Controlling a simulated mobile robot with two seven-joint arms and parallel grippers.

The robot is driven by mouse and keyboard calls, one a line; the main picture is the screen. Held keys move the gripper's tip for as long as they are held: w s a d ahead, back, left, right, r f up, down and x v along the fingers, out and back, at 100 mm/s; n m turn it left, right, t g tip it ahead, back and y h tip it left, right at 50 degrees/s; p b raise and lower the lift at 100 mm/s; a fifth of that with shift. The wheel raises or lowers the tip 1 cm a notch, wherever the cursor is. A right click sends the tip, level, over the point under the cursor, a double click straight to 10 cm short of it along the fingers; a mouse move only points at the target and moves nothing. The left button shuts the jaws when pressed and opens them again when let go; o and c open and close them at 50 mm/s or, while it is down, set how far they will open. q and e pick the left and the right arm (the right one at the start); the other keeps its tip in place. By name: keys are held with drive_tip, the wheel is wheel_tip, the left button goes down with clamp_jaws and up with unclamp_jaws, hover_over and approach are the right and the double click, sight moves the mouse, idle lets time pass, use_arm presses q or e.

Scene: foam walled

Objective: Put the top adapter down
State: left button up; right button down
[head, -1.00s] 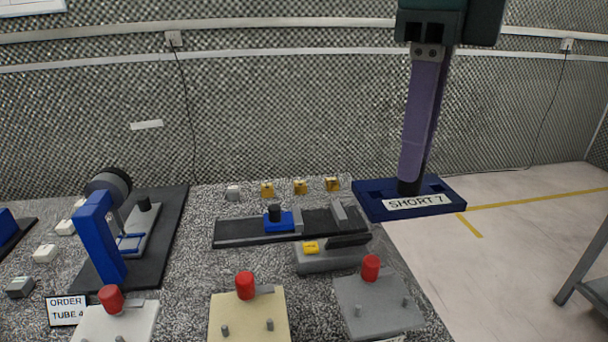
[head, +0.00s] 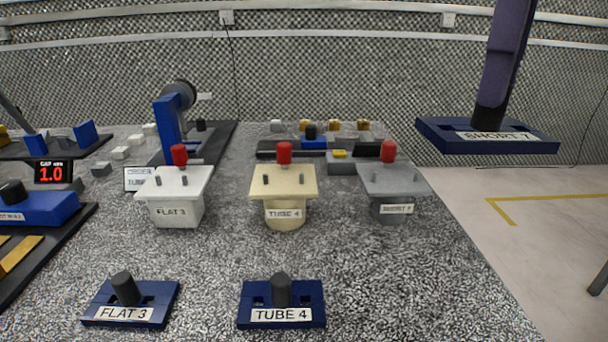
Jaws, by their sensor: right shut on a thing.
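My right gripper (head: 490,103) comes down from the top right, shut on the black post of a dark blue adapter (head: 437,136) labelled SHORT 7. The adapter is held level and shows against the back wall and floor, beyond the table's right edge in the picture. Two similar blue adapters stand at the table's front: FLAT 3 (head: 160,297) and TUBE 4 (head: 310,296), each with a dark upright post. Behind them stand red-knobbed pieces: white FLAT 3 (head: 177,190), cream TUBE 4 (head: 268,187) and a grey one (head: 400,184) with a small label. My left gripper is not in view.
A blue press-like device (head: 168,130) stands at the back left. A display (head: 53,171) reading 1.0 and a blue block (head: 38,209) are at the left edge. The speckled table (head: 400,290) is clear at front right, right of the TUBE 4 adapter.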

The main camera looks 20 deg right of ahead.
sight(483, 127)
wheel_tip(483, 127, down, 5)
drive_tip(key=shift+w+r+b, duration=0.15)
drive_tip(key=shift+b, duration=0.75)
wheel_tip(483, 127, down, 15)
drive_tip(key=shift+r+b, duration=0.1)
drive_tip(key=shift+b, duration=0.55)
drive_tip(key=c, duration=1.2)
unclamp_jaws()
drive_tip(key=shift+f, duration=0.2)
drive_tip(key=o, duration=0.5)
drive_tip(key=shift+r, duration=0.1)
